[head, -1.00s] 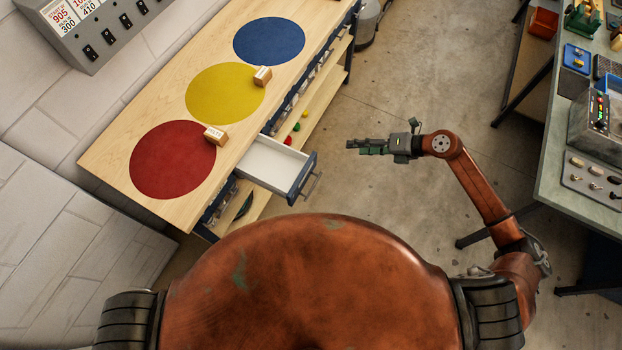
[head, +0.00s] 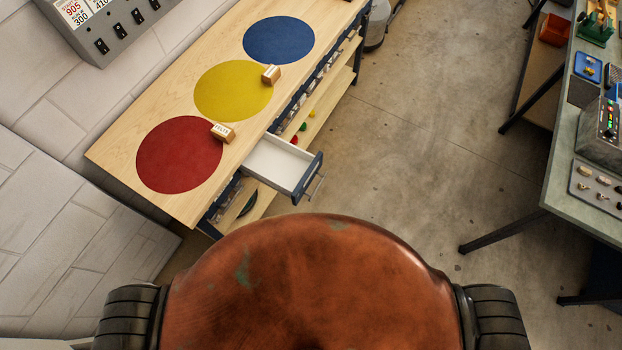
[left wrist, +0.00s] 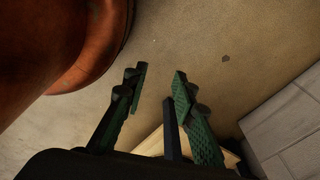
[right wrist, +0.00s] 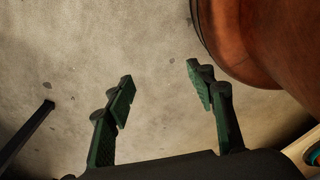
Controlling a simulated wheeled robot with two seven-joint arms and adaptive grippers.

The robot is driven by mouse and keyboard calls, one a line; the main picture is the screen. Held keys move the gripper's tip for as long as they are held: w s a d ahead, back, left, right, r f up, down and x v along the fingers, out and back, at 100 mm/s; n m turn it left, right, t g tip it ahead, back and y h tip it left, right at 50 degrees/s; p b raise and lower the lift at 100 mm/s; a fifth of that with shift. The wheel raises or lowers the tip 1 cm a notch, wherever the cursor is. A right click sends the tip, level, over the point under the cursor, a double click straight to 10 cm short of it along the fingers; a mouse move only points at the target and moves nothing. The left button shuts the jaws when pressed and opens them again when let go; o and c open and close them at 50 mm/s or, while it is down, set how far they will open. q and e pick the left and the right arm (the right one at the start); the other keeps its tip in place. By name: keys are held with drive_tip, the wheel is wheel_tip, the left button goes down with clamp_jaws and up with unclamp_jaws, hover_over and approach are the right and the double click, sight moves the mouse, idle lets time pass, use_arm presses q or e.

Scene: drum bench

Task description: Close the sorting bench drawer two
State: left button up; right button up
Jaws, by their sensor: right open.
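The sorting bench (head: 118,164) has a wooden top with red, yellow and blue discs. One drawer (head: 281,162) with a white inside and a dark blue front stands pulled out from its front side. The drawer's handle (head: 316,187) faces the open floor. Neither gripper shows in the head view. My left gripper (left wrist: 160,78) is open and empty in the left wrist view, with floor beyond its fingers. My right gripper (right wrist: 162,75) is open and empty over the floor in the right wrist view.
Two small labelled blocks, one by the red disc (head: 180,160) and one by the yellow disc (head: 225,95), lie on the bench top. A second table (head: 560,190) with devices stands at the right. The floor (head: 430,130) between is clear.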

drive_tip(key=shift+s+a+f, duration=0.1)
drive_tip(key=shift+s+a, duration=0.1)
drive_tip(key=shift+s, duration=0.35)
drive_tip(key=shift+s+a+f, duration=0.1)
drive_tip(key=shift+s+a, duration=0.05)
drive_tip(key=shift+s, duration=0.35)
